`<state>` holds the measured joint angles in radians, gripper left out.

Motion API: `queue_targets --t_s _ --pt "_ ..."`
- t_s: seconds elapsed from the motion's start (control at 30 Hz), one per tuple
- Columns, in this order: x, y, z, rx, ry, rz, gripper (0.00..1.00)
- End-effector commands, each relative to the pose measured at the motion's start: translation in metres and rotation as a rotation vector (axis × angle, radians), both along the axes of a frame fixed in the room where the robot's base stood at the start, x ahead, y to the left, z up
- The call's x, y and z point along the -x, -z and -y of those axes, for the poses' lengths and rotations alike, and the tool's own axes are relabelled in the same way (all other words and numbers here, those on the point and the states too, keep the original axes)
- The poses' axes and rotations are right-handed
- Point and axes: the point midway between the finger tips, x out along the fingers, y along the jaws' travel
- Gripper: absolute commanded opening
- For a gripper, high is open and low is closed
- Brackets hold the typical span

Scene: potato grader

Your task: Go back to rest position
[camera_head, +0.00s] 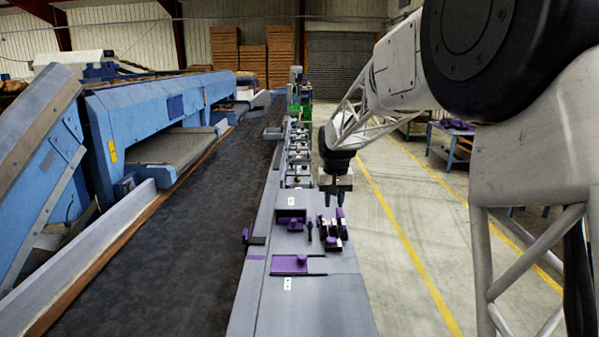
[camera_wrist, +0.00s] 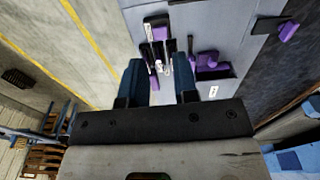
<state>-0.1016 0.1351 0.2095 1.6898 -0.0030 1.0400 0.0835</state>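My gripper (camera_head: 337,199) hangs from the arm above the right edge of the grey work table (camera_head: 310,310). It points down, over purple and black parts (camera_head: 332,230). In the wrist view my gripper (camera_wrist: 160,82) shows two blue fingers spread apart with nothing between them. Beyond the fingertips lie the purple and black parts (camera_wrist: 158,32) on the table surface. I cannot tell the exact height of the fingers above them.
A purple sliding plate (camera_head: 289,264) lies on the near part of the table. A dark conveyor belt (camera_head: 180,255) runs along the left, beside blue machinery (camera_head: 150,115). Several small items stand farther along the table. Open floor (camera_head: 405,230) with yellow lines lies on the right.

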Motion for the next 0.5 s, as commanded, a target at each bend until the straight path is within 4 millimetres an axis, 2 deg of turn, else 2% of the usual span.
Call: queue_targets --t_s 0.03,0.2,0.5 --pt "0.014 -0.008 0.004 0.0 0.002 0.006 0.28" --pt "0.057 -0.024 0.016 -0.001 0.006 0.021 0.28" --pt "0.135 -0.044 0.034 -0.001 0.012 0.046 0.28"
